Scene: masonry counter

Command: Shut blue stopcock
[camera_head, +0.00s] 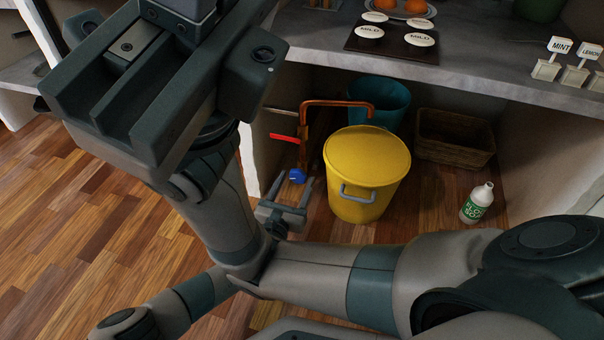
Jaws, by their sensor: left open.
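The blue stopcock (297,175) is a small blue handle low on the copper pipe (302,150), under the counter and left of the yellow bin. A red lever (284,138) sits higher on the same pipe. My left gripper (290,193) is open, its fingers apart and pointing up the picture, just in front of the blue stopcock. I cannot tell whether a finger touches it. My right gripper (160,75) is large and close to the camera at the upper left, away from the stopcock; its jaw state is not clear.
A yellow lidded bin (362,185) stands close right of the pipe, with a teal bucket (390,98) behind it. A wicker basket (455,137) and a white bottle (477,203) are farther right. The counter (470,72) overhangs them. Wooden floor is open at left.

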